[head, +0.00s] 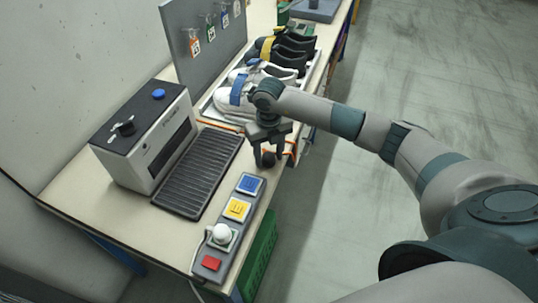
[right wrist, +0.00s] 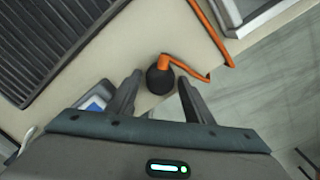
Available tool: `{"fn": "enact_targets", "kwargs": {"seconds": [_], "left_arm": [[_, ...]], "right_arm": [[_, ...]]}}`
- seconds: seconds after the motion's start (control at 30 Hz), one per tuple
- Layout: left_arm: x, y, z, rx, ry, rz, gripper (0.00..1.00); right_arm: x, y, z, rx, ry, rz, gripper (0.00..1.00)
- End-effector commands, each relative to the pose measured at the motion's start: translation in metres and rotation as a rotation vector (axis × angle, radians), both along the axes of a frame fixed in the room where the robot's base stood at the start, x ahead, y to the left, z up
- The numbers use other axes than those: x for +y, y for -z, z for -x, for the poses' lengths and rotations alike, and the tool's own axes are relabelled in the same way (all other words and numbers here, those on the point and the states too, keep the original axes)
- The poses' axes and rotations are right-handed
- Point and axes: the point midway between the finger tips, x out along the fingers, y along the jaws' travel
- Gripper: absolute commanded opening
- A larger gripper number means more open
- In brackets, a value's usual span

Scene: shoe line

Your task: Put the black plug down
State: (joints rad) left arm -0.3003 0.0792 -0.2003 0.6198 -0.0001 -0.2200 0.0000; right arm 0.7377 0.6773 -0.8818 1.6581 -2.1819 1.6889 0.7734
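The black plug (head: 268,159) sits near the front edge of the bench, just beyond the control strip. In the right wrist view the plug (right wrist: 160,79) has an orange cable running out of its top. My right gripper (head: 268,156) is above the bench edge with its fingers pointing down, one on each side of the plug. In the right wrist view my right gripper (right wrist: 159,78) is open, with a gap between each finger and the plug. My left gripper is in neither view.
A control strip (head: 228,244) with blue, yellow and red buttons and a white knob lies at the bench's front. A ribbed mat (head: 200,172) and a grey box machine (head: 150,140) stand left. White shoes (head: 240,98) and black shoes (head: 290,50) are on trays farther back.

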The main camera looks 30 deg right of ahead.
Motion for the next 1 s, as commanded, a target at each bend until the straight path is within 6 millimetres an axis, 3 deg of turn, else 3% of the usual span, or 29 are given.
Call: {"fn": "enact_targets", "kwargs": {"seconds": [0.53, 0.77, 1.0], "left_arm": [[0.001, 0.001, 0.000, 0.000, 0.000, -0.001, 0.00], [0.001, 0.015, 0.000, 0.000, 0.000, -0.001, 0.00], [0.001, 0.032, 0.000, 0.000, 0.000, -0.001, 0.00]], "right_arm": [[0.000, -0.008, -0.001, -0.002, 0.000, 0.001, 0.53], [0.000, -0.038, -0.001, -0.005, -0.001, 0.000, 0.53], [0.000, -0.082, -0.001, -0.005, 0.000, 0.001, 0.53]]}}
